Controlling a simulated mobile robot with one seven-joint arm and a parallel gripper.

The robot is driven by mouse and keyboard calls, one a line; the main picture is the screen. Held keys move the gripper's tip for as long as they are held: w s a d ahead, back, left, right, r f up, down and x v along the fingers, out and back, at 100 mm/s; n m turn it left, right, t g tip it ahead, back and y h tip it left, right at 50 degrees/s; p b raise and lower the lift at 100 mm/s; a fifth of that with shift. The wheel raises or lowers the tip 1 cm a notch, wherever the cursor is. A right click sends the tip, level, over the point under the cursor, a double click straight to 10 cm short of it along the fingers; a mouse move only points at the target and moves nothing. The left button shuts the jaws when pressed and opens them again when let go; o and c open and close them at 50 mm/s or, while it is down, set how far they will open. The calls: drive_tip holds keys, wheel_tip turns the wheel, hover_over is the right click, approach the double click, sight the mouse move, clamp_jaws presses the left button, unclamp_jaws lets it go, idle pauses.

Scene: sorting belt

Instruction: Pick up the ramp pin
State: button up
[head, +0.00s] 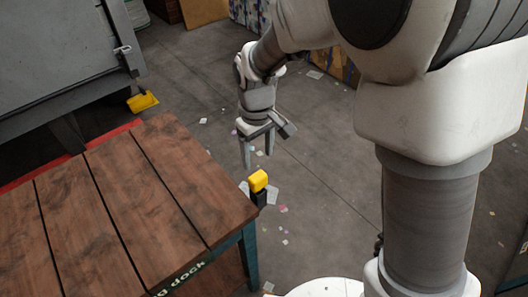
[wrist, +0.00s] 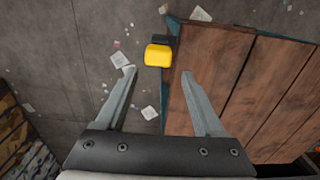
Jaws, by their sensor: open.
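A yellow block-shaped head on a dark holder, which I take as the ramp pin (head: 258,181), stands at the right corner of the wooden bench. In the wrist view the yellow head (wrist: 158,55) lies just beyond the fingertips, roughly centred between them. My gripper (head: 257,158) is open and empty, pointing down. In the head view it appears just above the pin, apart from it. The wrist view shows both fingers of my gripper (wrist: 158,73) spread with nothing between them.
The wooden-topped bench (head: 150,200) fills the lower left, with its edge close to the pin. A grey metal ramp or container (head: 60,45) with a yellow piece (head: 142,102) at its foot stands behind. Paper scraps litter the grey floor (head: 325,170), which is otherwise open.

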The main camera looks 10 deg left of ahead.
sight(259, 178)
wheel_tip(259, 178, down, 10)
drive_tip(key=shift+r, duration=0.1)
drive_tip(key=shift+w+a+f+p, duration=0.15)
drive_tip(key=shift+f+p, duration=0.1)
drive_tip(key=shift+f, duration=1.1)
drive_tip(key=shift+w+f+p, duration=0.15)
drive_tip(key=shift+f+p, duration=0.1)
drive_tip(key=shift+f, duration=1.05)
drive_tip(key=shift+c, duration=0.2)
clamp_jaws()
